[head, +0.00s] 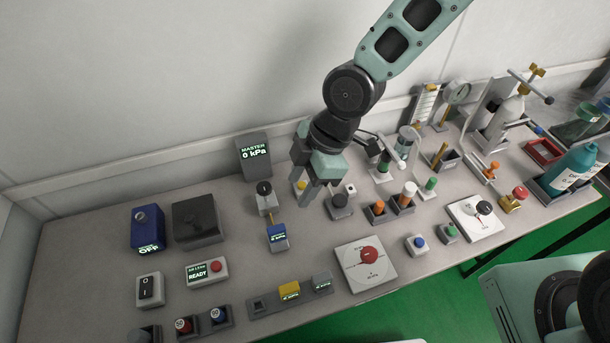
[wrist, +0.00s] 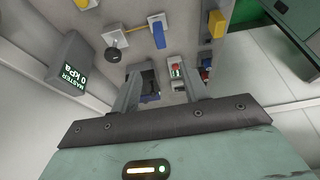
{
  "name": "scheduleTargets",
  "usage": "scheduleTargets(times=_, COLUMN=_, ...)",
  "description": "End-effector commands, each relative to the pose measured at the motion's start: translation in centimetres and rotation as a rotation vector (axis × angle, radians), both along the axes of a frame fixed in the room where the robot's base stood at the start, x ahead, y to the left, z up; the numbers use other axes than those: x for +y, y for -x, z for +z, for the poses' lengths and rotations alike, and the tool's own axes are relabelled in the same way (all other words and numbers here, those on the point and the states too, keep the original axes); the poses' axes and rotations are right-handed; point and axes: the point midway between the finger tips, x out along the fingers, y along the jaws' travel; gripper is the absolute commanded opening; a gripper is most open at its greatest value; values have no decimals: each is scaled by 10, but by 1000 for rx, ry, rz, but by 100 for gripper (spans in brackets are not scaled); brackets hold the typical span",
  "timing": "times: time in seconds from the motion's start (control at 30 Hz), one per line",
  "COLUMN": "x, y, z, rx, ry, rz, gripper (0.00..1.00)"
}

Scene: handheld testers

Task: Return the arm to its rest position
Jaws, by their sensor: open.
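My gripper (head: 318,197) is in the middle of the head view, over the grey bench, with its fingers pointing down. My arm comes down to it from the top right of that view. The gripper is open and holds nothing. In the wrist view its two fingers (wrist: 163,82) stand apart, with bench devices behind the gap. Whether the fingertips touch anything on the bench cannot be told, but they appear above it.
A grey MASTER 0 kPa display (head: 254,155) stands left of the gripper, near the wall. A blue tester (head: 277,238) and a grey knob block (head: 340,205) are close by. A red-knob panel (head: 366,262) lies nearer the front. Tall instruments (head: 500,115) crowd the right.

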Motion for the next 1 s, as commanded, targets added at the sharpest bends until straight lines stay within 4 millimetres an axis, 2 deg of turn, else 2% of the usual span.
scheduleTargets(times=0.2, x=-6, y=-1, z=13, rx=0, ry=1, rz=-1, gripper=45)
scheduleTargets(times=0.67, x=-10, y=3, z=18, rx=6, ry=31, rz=-28, gripper=45)
scheduleTargets(times=0.83, x=-36, y=24, z=43, rx=28, ry=168, rz=-206, gripper=45)
scheduleTargets(times=1.0, x=-71, y=56, z=80, rx=52, ry=299, rz=-511, gripper=45)
